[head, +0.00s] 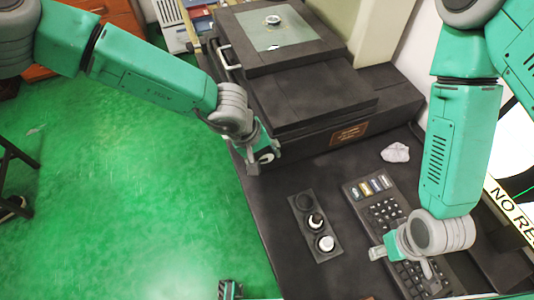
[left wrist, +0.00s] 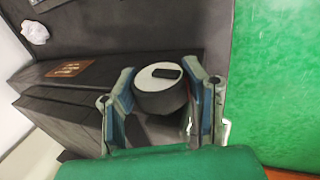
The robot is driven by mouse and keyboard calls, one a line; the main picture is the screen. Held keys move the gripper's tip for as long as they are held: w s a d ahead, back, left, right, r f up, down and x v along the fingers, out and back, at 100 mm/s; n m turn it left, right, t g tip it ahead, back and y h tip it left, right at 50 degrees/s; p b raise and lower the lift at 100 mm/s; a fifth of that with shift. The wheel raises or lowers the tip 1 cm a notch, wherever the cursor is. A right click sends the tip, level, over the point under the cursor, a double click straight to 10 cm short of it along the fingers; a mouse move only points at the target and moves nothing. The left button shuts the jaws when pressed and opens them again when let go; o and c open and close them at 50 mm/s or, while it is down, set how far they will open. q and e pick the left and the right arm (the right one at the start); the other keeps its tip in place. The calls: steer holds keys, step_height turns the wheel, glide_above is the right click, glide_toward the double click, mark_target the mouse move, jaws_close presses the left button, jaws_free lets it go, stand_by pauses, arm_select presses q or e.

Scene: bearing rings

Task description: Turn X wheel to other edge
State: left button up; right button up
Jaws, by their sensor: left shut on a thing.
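The X wheel (left wrist: 160,91) is a dark round knob with a white face and a black mark on it. In the left wrist view it sits between the two fingers of my left gripper (left wrist: 163,95), which is closed around its sides. In the head view the white face of the wheel (head: 266,157) shows at the front left corner of the dark machine (head: 320,130), with my left gripper (head: 262,156) at it. My right gripper (head: 381,252) is over the keypad, apart from the wheel; its finger opening is unclear.
A glass plate (head: 262,38) with a small ring (head: 272,19) is on top of the machine. A dark panel with round knobs (head: 315,226), a keypad (head: 384,211) and a crumpled white cloth (head: 395,152) are on the dark table. The green floor at left is mostly clear.

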arm_select(q)
steer(key=shift+w+a+r, duration=0.1)
steer(key=shift+w+a, duration=0.15)
steer(key=shift+w, duration=0.15)
steer(key=o, duration=1.2)
steer(key=shift+s+a, duration=0.1)
steer(key=v, duration=1.2)
steer(key=shift+a, duration=0.2)
